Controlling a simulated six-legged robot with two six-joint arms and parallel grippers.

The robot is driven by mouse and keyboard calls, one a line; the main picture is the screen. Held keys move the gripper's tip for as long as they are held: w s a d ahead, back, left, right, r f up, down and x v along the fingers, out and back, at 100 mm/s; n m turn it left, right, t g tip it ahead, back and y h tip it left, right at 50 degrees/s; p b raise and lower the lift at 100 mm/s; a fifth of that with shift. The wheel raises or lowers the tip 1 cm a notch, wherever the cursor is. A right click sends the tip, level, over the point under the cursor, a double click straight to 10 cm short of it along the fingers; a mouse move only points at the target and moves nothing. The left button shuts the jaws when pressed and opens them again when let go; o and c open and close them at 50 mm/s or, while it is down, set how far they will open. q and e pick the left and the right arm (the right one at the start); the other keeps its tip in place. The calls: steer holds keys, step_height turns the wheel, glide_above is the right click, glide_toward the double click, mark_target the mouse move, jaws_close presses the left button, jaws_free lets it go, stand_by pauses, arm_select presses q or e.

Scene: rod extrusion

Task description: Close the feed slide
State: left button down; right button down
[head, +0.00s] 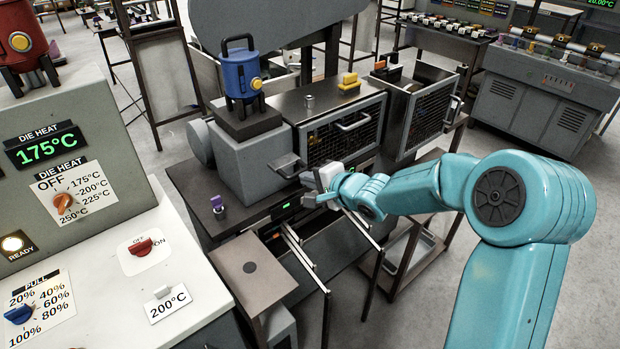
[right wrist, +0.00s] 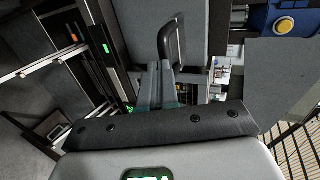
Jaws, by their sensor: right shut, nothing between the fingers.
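The extrusion machine has a grey block (head: 245,165) with a grey handle (head: 287,164) on its right side; I take this to be the feed slide, but cannot tell how far it is open. My right gripper (head: 312,187) is beside this handle, just right of and below it. In the right wrist view the two fingers (right wrist: 157,88) are together and empty. A dark bar handle (right wrist: 173,45) on a grey face stands just beyond the fingertips there. Contact cannot be made out. My left gripper is not in view.
A blue canister (head: 240,75) stands on the block. A mesh guard door with a handle (head: 350,128) is close behind my gripper. Rails (head: 305,258) and a brown plate (head: 250,268) lie below. A control desk (head: 175,260) with dials fills the left front.

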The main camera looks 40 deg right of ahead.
mark_target(289, 165)
steer(key=shift+w, duration=0.1)
steer(key=w+p, duration=0.1)
steer(key=w, duration=0.1)
steer(key=w+p, duration=0.3)
steer(key=w, duration=0.1)
steer(key=shift+w+a, duration=0.3)
steer(key=shift+a, duration=0.05)
steer(key=shift+s+r, duration=0.1)
